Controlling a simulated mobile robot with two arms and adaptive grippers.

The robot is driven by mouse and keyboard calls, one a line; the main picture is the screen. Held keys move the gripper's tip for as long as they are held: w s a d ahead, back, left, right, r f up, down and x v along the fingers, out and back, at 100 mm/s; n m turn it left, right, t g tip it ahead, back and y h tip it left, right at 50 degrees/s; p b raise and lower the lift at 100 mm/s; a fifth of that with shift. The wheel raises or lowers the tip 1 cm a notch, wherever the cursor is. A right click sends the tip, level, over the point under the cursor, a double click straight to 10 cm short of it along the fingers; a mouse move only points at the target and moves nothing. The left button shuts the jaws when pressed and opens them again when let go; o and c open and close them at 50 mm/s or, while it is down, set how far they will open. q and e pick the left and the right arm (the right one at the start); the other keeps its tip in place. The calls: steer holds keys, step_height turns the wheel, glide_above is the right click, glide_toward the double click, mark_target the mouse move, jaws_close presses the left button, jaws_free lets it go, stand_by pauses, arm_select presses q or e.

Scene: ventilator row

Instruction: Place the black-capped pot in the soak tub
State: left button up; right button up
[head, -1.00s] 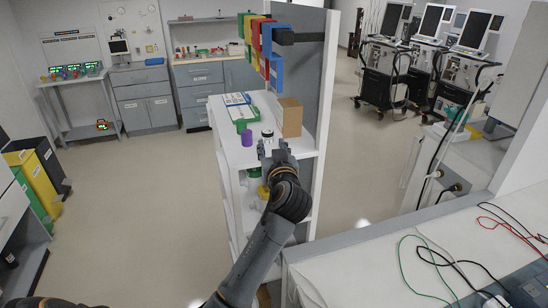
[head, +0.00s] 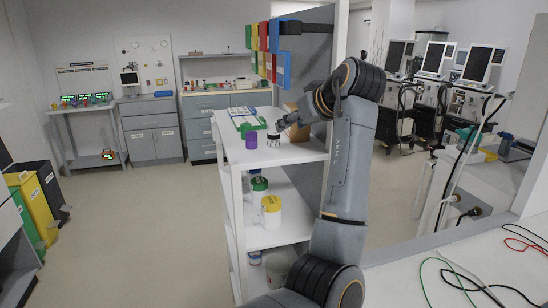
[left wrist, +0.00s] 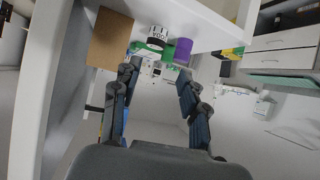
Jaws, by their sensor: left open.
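The black-capped pot (head: 273,141), a small white jar with a dark lid, stands upright on the shelf unit's white top (head: 300,153). In the left wrist view the pot (left wrist: 158,37) appears upside down, with lettering on it, beyond the fingers. My left gripper (head: 284,123) is just above and to the right of the pot in the head view. In the wrist view the left gripper (left wrist: 157,78) has its fingers apart with nothing between them. I cannot make out which container is the soak tub. My right gripper is not in view.
A purple pot (head: 251,140) stands left of the black-capped one. A green-edged tray (head: 246,121) lies behind, and a brown box (left wrist: 110,38) stands close by. Green-capped (head: 259,185) and yellow-capped (head: 271,209) pots stand on the shelf below. Open floor lies left.

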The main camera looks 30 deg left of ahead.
mark_target(276, 136)
arm_select(q)
steer(key=p+x, duration=0.1)
steer(key=x, duration=0.6)
steer(key=shift+w+d+f, duration=0.1)
steer(key=shift+w, duration=0.05)
steer(key=shift+h, duration=0.3)
steer(key=p+x, duration=0.1)
steer(key=x, duration=0.4)
steer(key=shift+w+f+p, duration=0.1)
steer(key=shift+w+p, duration=0.1)
steer(key=shift+p, duration=0.15)
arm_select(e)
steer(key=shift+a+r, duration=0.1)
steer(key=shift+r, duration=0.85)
arm_select(q)
jaws_close()
